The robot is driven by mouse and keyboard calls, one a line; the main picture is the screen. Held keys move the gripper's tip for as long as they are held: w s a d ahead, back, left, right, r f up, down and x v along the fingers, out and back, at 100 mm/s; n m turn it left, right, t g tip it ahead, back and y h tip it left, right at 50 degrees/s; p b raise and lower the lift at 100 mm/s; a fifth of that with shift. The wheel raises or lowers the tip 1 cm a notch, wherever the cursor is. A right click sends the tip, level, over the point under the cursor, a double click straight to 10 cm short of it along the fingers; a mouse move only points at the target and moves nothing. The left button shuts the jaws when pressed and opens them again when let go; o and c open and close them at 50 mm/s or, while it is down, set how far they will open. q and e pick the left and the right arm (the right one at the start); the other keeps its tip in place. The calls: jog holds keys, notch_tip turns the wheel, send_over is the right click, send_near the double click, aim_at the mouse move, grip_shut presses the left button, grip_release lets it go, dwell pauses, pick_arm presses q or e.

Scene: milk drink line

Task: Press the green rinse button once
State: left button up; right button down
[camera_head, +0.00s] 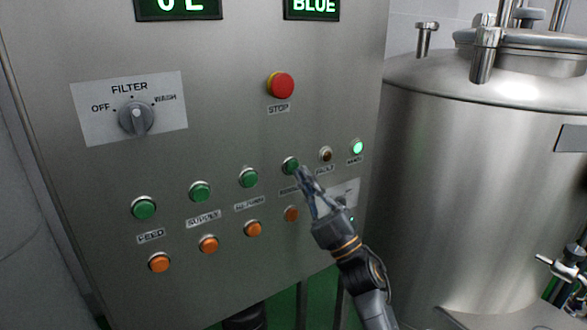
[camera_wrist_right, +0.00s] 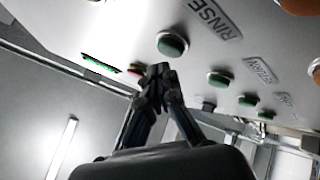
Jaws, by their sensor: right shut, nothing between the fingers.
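The green rinse button (camera_head: 290,165) is the rightmost of the row of green buttons on the steel panel. It also shows in the right wrist view (camera_wrist_right: 172,44), beside the RINSE label (camera_wrist_right: 215,18). My right gripper (camera_head: 303,172) is shut and empty, its fingertips close to the right side of the rinse button in the head view. In the right wrist view the fingertips (camera_wrist_right: 158,72) show just below the button, with a small gap in the picture. I cannot tell the exact depth gap to the panel. My left gripper is not in view.
Other green buttons, such as return (camera_head: 248,177), supply (camera_head: 200,191) and feed (camera_head: 143,207), sit to the left. Orange buttons (camera_head: 253,228) lie below. A red stop button (camera_head: 282,85) and filter knob (camera_head: 136,118) are above. A steel tank (camera_head: 480,180) stands right.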

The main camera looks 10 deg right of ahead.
jog(key=shift+w, duration=0.1)
jog(key=shift+w+a, duration=0.15)
jog(key=shift+w, duration=0.2)
jog(key=shift+w+a+b, duration=0.15)
jog(key=shift+w+b, duration=0.2)
jog(key=shift+b, duration=0.1)
dwell(0.8)
jog(key=shift+s, duration=0.1)
jog(key=shift+s+d+p, duration=0.3)
jog(key=shift+s+p, duration=0.05)
jog(key=shift+s, duration=0.35)
jog(key=shift+s+d+p, duration=0.25)
jog(key=shift+s+d, duration=0.05)
jog(key=shift+s, duration=0.5)
jog(key=shift+s+d+p, duration=0.25)
jog(key=shift+s, duration=0.5)
jog(key=shift+s+d+p, duration=0.25)
jog(key=shift+s+d, duration=0.05)
jog(key=shift+s, duration=0.5)
